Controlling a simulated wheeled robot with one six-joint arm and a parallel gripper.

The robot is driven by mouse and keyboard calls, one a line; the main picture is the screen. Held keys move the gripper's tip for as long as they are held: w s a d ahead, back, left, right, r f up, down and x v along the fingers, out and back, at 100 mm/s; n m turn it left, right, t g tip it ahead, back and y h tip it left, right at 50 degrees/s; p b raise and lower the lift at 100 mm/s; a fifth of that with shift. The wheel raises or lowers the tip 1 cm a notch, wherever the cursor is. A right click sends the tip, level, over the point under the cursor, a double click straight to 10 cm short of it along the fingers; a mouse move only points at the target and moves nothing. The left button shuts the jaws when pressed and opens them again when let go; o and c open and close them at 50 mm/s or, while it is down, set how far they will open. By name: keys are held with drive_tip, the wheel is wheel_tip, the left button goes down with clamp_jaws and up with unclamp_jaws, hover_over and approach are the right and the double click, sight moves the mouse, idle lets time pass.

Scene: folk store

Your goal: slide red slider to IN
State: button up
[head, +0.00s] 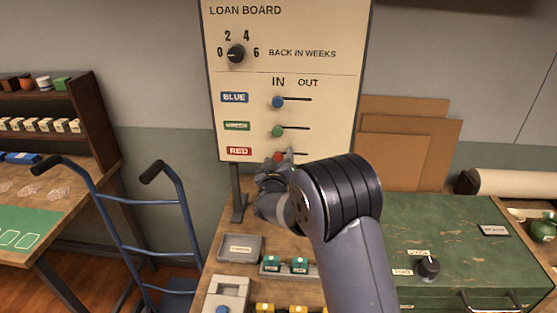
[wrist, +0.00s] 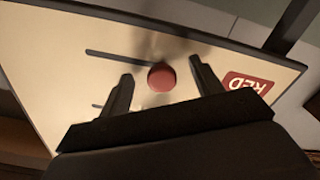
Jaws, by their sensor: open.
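The loan board (head: 300,70) has blue, green and red sliders, with IN above the left and OUT above the right. The red slider knob (wrist: 161,77) sits at the slot end nearest the upside-down RED label (wrist: 248,83). In the head view this is the left end, under IN; my gripper partly hides the red knob (head: 277,156) there. My gripper (wrist: 161,68) is open, one finger on each side of the knob, with visible gaps. My gripper (head: 275,162) is just in front of the board's lower edge.
The blue knob (head: 277,102) and green knob (head: 277,131) stand above, also under IN. A grey tray (head: 240,247) and small boxes lie on the bench below. A green chest (head: 450,230) is at right, a blue hand truck (head: 150,245) at left.

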idle(0.4)
drive_tip(key=s+b, duration=0.1)
drive_tip(key=s, duration=0.8)
drive_tip(key=shift+b, duration=0.3)
idle(0.4)
drive_tip(key=shift+w+p, duration=0.8)
drive_tip(key=shift+w, duration=3.6)
drive_tip(key=shift+s, duration=0.1)
